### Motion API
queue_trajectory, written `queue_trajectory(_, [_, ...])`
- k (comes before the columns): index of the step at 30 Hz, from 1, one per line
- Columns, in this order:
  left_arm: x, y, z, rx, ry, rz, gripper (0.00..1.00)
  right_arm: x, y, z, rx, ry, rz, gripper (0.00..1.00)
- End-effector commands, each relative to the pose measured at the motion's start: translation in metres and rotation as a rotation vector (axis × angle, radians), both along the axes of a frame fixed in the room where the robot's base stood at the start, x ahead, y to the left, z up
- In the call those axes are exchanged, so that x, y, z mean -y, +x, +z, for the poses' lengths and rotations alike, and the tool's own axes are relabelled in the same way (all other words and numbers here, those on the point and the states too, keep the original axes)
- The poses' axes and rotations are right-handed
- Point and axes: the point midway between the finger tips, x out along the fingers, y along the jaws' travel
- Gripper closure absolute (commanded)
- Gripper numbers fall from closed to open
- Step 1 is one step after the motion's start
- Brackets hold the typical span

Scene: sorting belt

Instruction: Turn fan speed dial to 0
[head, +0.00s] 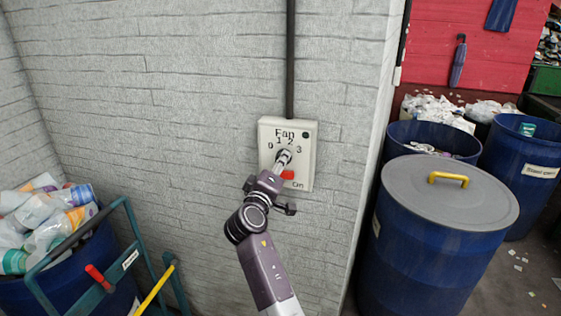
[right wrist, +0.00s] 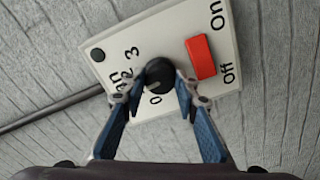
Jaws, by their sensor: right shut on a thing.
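The fan control box (head: 308,170) is a white panel on the grey brick wall, marked "Fan" with 0, 1, 2 and 3 around its dial. The round black fan speed dial (right wrist: 159,73) shows in the right wrist view. My right gripper (head: 283,158) is at the panel, and in the right wrist view its fingers (right wrist: 160,84) are shut on the dial from both sides. In the head view the gripper mostly covers the dial. I cannot tell which number it points to. My left gripper is not in view.
A red On/Off switch (right wrist: 202,57) sits beside the dial, close to one finger; it also shows in the head view (head: 288,174). A conduit (head: 290,60) runs up from the box. Blue barrels (head: 415,265) stand right, and a cart with bottles (head: 50,215) stands left.

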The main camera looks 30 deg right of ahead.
Motion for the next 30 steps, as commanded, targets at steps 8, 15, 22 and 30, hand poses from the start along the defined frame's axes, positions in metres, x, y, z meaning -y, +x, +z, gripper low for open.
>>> queue_trajectory(8, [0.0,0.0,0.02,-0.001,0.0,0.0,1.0,0.001,0.0,0.006,-0.197,-0.176,0.001,0.96])
queue_trajectory(15, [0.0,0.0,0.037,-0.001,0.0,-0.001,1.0,0.001,0.0,0.007,-0.37,-0.323,0.001,0.96])
queue_trajectory(22, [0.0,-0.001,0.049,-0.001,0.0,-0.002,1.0,0.001,0.0,0.006,-0.525,-0.455,0.0,0.96])
queue_trajectory(30, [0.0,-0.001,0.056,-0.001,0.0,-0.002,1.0,0.0,0.001,0.006,-0.659,-0.571,-0.001,0.96])
